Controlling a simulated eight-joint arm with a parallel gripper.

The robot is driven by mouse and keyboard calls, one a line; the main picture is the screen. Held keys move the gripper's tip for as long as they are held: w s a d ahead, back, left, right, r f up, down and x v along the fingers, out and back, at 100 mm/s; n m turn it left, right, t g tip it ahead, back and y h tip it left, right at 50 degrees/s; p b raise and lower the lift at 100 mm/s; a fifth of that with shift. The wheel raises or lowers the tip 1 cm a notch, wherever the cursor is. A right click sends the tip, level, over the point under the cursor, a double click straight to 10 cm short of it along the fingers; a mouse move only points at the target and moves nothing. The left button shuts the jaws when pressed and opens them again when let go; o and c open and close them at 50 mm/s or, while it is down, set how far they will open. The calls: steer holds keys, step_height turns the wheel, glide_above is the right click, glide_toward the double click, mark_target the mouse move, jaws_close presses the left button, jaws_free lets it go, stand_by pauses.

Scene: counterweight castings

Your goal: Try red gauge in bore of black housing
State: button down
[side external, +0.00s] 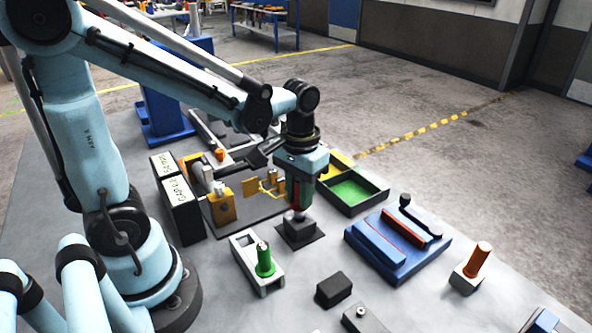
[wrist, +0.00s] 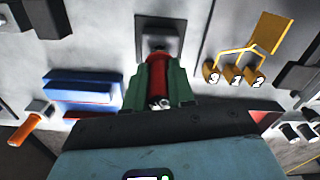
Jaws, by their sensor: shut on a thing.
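My gripper (side external: 299,200) points straight down in the side view, shut on the red gauge (side external: 296,194). The gauge's pale metal lower end (side external: 297,214) shows under the jaws, at the top of the black housing (side external: 300,231). The housing is a dark block on a dark square mat. In the wrist view the red gauge (wrist: 172,72) is upright between the green jaws of my gripper (wrist: 166,88), in line with the housing (wrist: 160,33). The bore is hidden, and I cannot tell whether the tip is inside it or just above.
A grey stand (side external: 245,252) holds a green-handled gauge (side external: 264,262) in front of the housing. A blue fixture (side external: 385,252) and an orange-handled piece (side external: 479,258) stand at right. A green-floored tray (side external: 352,190) is behind. Black boxes (side external: 181,208) stand left. A dark block (side external: 333,289) lies in front.

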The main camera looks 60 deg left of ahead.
steer(key=shift+a+f, duration=0.1)
steer(key=shift+f, duration=0.4)
stand_by(1.7)
steer(key=shift+r, duration=0.2)
steer(key=shift+r, duration=0.3)
steer(key=shift+d, duration=0.2)
stand_by(0.4)
steer(key=shift+d+f, duration=0.1)
steer(key=shift+f, duration=0.4)
stand_by(2.6)
steer(key=shift+r, duration=0.15)
steer(key=shift+r, duration=0.35)
stand_by(0.3)
